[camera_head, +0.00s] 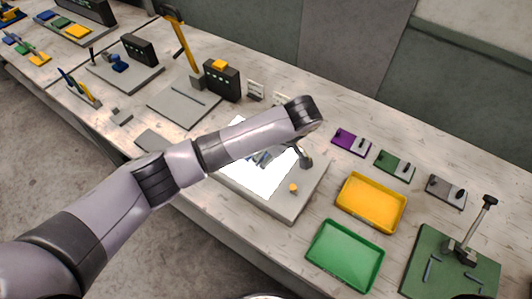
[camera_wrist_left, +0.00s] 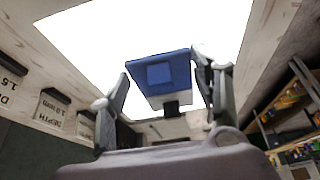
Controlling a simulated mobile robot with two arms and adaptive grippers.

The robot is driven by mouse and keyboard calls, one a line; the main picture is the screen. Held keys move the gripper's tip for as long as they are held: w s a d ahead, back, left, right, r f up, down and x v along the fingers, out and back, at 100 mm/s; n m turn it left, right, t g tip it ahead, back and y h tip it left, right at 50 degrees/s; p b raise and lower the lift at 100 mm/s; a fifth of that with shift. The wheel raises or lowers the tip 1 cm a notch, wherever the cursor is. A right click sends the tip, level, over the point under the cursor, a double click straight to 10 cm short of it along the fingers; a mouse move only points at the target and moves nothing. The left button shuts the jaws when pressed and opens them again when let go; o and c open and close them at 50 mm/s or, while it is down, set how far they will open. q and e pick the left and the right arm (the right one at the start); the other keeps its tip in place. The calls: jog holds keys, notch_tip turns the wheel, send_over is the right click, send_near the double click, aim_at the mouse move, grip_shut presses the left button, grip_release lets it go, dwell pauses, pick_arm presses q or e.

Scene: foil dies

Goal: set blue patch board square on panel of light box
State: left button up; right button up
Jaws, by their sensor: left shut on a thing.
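The blue patch board (camera_wrist_left: 160,75) is a small square with a raised square in its middle and a dark part below it. In the left wrist view it sits between the two fingers of my left gripper (camera_wrist_left: 163,98), which is shut on it. The bright white panel (camera_wrist_left: 120,28) lies beyond the board; I cannot tell whether they touch. In the head view the lit panel (camera_head: 268,185) is on top of the grey light box (camera_head: 283,210). My left gripper (camera_head: 263,158) is over the panel, partly hidden by my own forearm. My right gripper is out of view.
A yellow tray (camera_head: 371,203) and a green tray (camera_head: 345,256) stand right of the light box. Purple (camera_head: 351,142), green (camera_head: 395,165) and grey (camera_head: 446,191) plates lie behind. A green board with a post (camera_head: 452,265) is front right. An orange knob (camera_head: 293,188) sits on the box.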

pick_arm(q)
jog(key=shift+f, duration=0.35)
jog(key=shift+f, duration=0.1)
jog(key=o, duration=1.2)
jog(key=shift+c, duration=0.2)
jog(key=shift+d+r, duration=0.15)
jog(key=shift+r, duration=0.2)
jog(key=v, duration=0.5)
jog(key=shift+r+b, duration=0.25)
jog(key=shift+b, duration=0.1)
jog(key=p+v, duration=0.3)
jog(key=v, duration=0.3)
